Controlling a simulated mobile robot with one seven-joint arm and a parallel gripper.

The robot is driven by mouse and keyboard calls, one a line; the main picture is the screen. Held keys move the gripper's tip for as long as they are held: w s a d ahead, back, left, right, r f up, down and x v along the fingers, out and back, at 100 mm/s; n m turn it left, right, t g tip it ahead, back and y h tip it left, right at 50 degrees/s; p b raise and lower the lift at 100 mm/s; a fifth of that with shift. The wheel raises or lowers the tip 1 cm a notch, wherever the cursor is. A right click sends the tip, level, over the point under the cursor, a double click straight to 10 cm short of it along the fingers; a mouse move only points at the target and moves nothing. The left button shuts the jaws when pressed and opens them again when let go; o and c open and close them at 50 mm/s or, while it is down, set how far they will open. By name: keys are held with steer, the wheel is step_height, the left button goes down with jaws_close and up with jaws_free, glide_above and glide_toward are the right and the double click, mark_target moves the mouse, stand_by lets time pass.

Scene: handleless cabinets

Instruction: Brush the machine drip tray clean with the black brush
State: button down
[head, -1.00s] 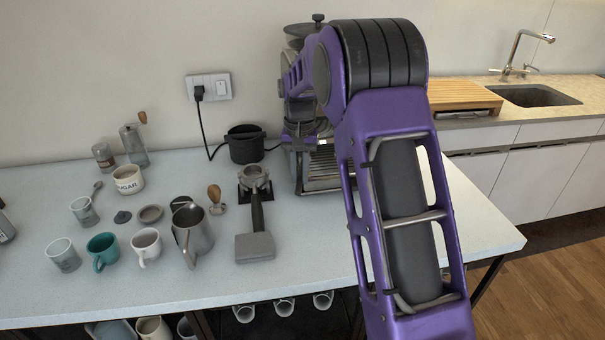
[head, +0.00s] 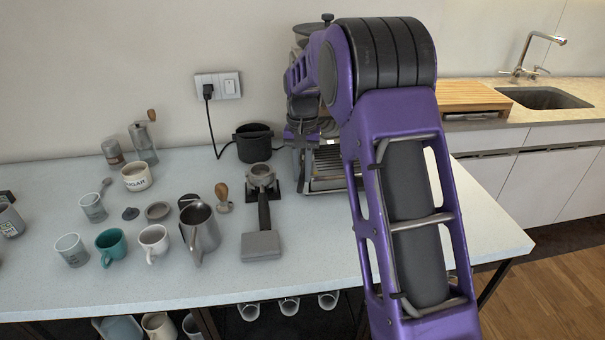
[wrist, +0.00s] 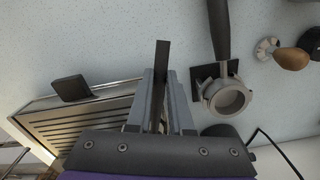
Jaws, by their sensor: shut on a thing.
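The slatted metal drip tray (wrist: 85,128) lies at the lower left in the wrist view. It also shows in the head view (head: 328,165) at the front of the coffee machine, partly behind my arm. My gripper (wrist: 163,100) is shut on a thin dark strip (wrist: 162,60), which looks like the black brush seen edge-on. The strip sticks out past the fingertips, beside the tray's right end. I cannot make out bristles or tell whether it touches the tray. In the head view my arm hides much of the machine and the fingers are unclear.
A portafilter (head: 263,205) lies right of the tray in the wrist view. A dark tab (wrist: 70,88) stands at the tray's edge. A black knock box (head: 254,143), a steel pitcher (head: 203,232) and several cups stand left of the machine. The counter's front right is clear.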

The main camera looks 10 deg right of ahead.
steer(key=shift+r, duration=0.2)
steer(key=s+r+b, duration=0.1)
steer(key=s+b, duration=0.2)
steer(key=s, duration=1)
steer(key=shift+b, duration=0.4)
stand_by(0.5)
